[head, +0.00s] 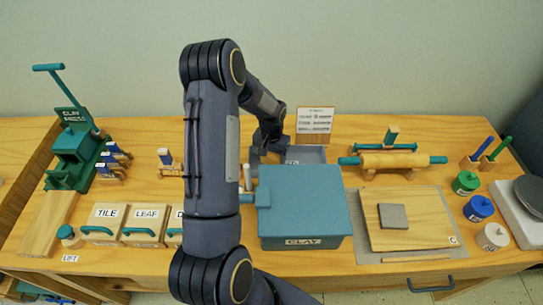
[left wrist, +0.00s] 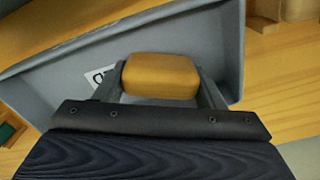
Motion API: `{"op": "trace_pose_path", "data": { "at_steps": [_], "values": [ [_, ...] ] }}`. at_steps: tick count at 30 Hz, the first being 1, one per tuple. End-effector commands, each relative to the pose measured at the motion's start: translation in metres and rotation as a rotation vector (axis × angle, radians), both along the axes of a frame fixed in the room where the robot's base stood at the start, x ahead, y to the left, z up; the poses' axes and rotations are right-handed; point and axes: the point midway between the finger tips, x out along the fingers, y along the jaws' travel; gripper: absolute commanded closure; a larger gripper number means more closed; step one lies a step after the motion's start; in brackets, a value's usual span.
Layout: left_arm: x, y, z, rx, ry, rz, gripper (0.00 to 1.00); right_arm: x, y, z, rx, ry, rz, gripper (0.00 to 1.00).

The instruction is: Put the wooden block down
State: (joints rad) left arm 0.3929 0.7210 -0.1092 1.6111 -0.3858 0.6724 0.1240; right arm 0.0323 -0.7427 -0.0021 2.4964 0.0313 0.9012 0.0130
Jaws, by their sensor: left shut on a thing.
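The wooden block (left wrist: 162,76) is a rounded, orange-tan piece between the two fingers of my left gripper (left wrist: 163,88) in the left wrist view. The gripper is shut on it. Below it is a grey tray (left wrist: 55,85) with a partly covered white label. In the head view my left gripper (head: 258,158) is at the tray (head: 312,153), behind the teal clay box; the block cannot be made out there. I cannot tell whether the block touches the tray floor. My right gripper is not in view.
The teal clay box (head: 303,198) stands in front of the tray. A rolling pin (head: 392,161) and a board with a grey slab (head: 393,217) are to the right. Labelled tile and leaf boxes (head: 147,221) and a green clay press (head: 75,150) are left. A sign (head: 315,121) stands behind.

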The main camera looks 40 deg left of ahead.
Motion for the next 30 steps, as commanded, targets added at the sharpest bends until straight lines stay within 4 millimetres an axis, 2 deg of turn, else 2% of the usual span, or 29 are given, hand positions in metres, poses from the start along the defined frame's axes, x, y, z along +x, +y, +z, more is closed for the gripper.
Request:
{"op": "trace_pose_path", "data": {
  "at_steps": [3,4,8,16,20,23,30],
  "values": [
    [0.0,0.0,-0.005,0.0,0.0,0.0,0.66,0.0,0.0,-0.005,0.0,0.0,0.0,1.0],
    [0.0,0.0,-0.003,0.0,0.0,0.0,0.33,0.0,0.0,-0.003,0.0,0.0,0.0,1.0],
    [0.0,0.0,-0.003,0.0,0.0,0.0,0.16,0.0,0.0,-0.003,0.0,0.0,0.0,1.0],
    [0.0,0.0,-0.002,0.0,0.0,0.0,0.15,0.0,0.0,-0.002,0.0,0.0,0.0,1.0],
    [0.0,0.0,0.005,0.001,-0.002,0.0,0.15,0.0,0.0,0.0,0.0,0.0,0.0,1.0],
    [0.001,0.001,0.02,0.002,-0.004,0.0,0.15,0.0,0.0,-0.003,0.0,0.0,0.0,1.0],
    [0.0,0.0,0.072,0.002,-0.006,0.0,0.15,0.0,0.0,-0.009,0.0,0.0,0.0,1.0]
  ]
}}
